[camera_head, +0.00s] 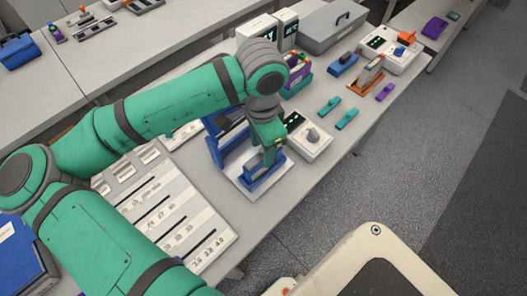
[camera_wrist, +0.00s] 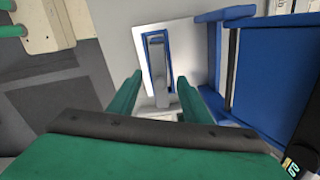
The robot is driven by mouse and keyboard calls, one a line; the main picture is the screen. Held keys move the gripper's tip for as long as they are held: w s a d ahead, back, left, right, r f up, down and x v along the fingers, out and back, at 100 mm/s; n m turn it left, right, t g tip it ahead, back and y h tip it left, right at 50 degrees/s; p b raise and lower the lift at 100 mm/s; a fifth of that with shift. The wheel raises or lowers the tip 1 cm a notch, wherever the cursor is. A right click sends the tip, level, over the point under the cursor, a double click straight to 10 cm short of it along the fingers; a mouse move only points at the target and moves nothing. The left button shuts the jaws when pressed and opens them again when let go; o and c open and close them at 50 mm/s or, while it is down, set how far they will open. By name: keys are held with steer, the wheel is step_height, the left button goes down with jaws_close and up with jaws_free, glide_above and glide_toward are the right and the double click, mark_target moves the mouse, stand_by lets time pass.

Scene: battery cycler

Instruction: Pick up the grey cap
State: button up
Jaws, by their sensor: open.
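In the wrist view a grey piece (camera_wrist: 160,95), which looks like the grey cap, stands in a blue rectangular frame on a white plate (camera_wrist: 142,52). My gripper (camera_wrist: 160,76) is open, with one green finger on each side of the grey piece and a gap on both sides. In the head view my gripper (camera_head: 268,156) points down over the blue holder (camera_head: 250,184) on the white plate (camera_head: 236,166). The fingers hide most of the grey piece there. I cannot tell how deep the fingertips reach.
A blue upright frame (camera_wrist: 260,70) stands close to the right of my gripper in the wrist view. In the head view a white box with a grey knob (camera_head: 312,135) is beside the holder. A slotted white tray (camera_head: 185,205) lies left. Teal and purple pieces lie farther back.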

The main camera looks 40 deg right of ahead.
steer(key=shift+s+d+f, duration=0.1)
steer(key=shift+f, duration=0.1)
jaws_close()
steer(key=shift+r, duration=0.1)
